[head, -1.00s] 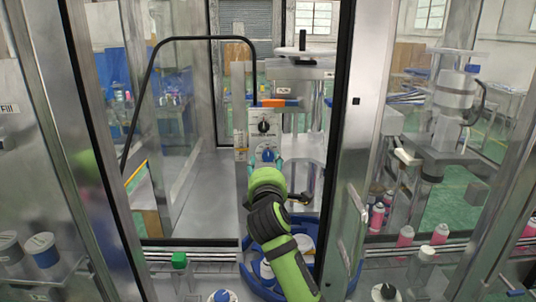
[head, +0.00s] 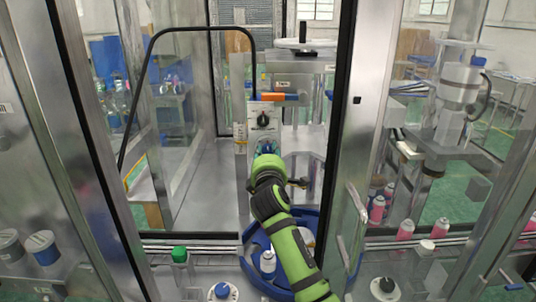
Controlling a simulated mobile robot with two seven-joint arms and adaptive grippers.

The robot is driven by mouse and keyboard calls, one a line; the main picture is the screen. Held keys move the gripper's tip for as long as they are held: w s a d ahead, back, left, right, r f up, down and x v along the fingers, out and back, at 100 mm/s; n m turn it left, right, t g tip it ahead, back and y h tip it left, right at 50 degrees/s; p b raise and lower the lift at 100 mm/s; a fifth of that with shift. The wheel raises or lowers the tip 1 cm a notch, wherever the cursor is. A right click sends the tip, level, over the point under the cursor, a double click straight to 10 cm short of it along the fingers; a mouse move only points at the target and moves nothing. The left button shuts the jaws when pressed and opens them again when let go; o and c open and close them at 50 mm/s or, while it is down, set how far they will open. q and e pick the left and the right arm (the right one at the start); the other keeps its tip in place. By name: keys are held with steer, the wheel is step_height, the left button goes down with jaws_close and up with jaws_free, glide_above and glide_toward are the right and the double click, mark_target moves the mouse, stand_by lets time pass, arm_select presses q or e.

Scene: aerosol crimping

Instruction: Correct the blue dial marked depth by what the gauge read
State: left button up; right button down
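The blue dial (head: 266,147) is on the lower part of a pale upright panel (head: 262,107) inside the machine enclosure. A black knob (head: 263,120) sits above it on the same panel. My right arm, green and black, reaches in from the bottom. Its gripper (head: 266,158) is at the blue dial and covers the dial's lower part. The fingers are mostly hidden behind the wrist, so I cannot tell whether they touch or grip the dial. My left gripper does not show. No gauge reading is legible.
A blue round tray (head: 250,275) with a white can (head: 268,261) lies below my arm. The door frame posts stand left and right of the opening. Pink cans (head: 377,209) stand to the right.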

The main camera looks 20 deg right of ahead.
steer(key=shift+f+m+b, duration=0.15)
steer(key=shift+m+b, duration=0.15)
steer(key=shift+m, duration=0.1)
steer(key=m+b, duration=0.7)
steer(key=m, duration=1)
steer(key=shift+b, duration=0.4)
steer(key=c, duration=0.9)
jaws_free()
